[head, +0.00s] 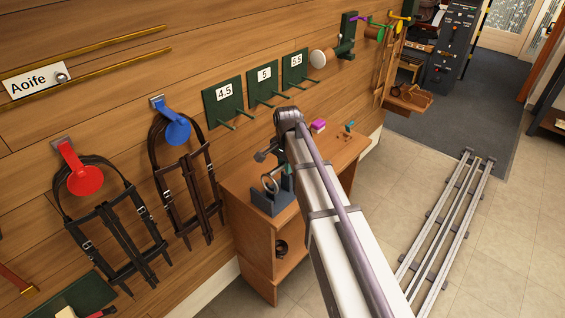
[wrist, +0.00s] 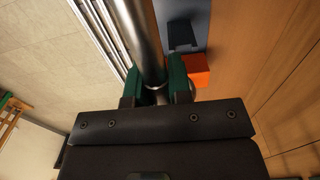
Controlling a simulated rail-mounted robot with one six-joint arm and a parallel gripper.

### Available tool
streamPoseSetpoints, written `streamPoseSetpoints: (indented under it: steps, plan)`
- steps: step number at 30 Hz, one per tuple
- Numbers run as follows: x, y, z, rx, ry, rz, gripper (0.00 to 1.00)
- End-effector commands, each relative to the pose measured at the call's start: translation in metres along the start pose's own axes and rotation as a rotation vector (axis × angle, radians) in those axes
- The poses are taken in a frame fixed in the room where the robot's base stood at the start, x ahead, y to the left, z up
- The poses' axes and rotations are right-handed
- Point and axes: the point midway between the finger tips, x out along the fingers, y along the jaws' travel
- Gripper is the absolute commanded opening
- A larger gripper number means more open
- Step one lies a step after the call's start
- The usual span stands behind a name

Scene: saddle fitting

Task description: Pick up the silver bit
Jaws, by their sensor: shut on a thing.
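The silver bit (head: 269,183) shows in the head view as a small ring at the dark grey stand on top of the wooden cabinet. My gripper (head: 286,171) is right at it, partly hidden by my arm. In the wrist view my gripper's green fingers (wrist: 156,88) are closed on a small part of the silver bit (wrist: 155,86). A thick silver bar rises from between the fingers there; I cannot tell whether it belongs to the bit. Most of the bit is hidden, and I cannot tell whether it touches the stand.
The grey stand (head: 272,203) is on the cabinet (head: 238,205). Green numbered plates (head: 223,103) with pegs stick out from the wall above. Bridles (head: 185,180) hang to the left. An orange block (wrist: 198,70) is close right of the fingers. Floor rails (head: 445,225) lie at the right.

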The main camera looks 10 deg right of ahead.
Motion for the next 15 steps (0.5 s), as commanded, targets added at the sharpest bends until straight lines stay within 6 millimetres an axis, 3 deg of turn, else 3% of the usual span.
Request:
streamPoseSetpoints:
  steps: [15]
  plan:
    - [-0.012,0.039,0.001,0.000,0.000,0.000,0.00]
